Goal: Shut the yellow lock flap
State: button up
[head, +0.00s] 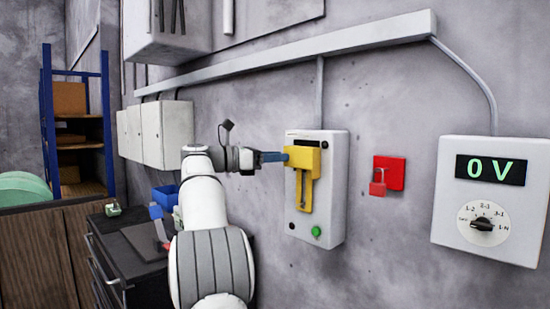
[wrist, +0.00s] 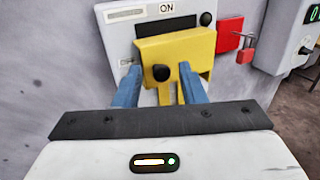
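The yellow lock flap (head: 303,157) is on the upper front of a pale wall box (head: 331,200), above a yellow slotted bracket (head: 305,193). In the wrist view the flap (wrist: 190,50) is a yellow block with a black knob (wrist: 161,73), below a dark window and an "ON" label. My gripper (head: 283,157) is at the flap's left side in the head view. In the wrist view its two blue fingers (wrist: 158,75) are apart, one each side of the knob, with the tips close to the flap. I cannot tell whether they touch it.
A red padlock (head: 378,187) hangs on a red wall plate (head: 391,166) right of the box. Further right is a voltage panel (head: 493,200) reading 0 V with a dial. A dark drawer cabinet (head: 125,250) stands at the lower left.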

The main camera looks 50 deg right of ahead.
jog(key=v, duration=0.8)
jog(key=shift+d, duration=0.1)
dwell(0.3)
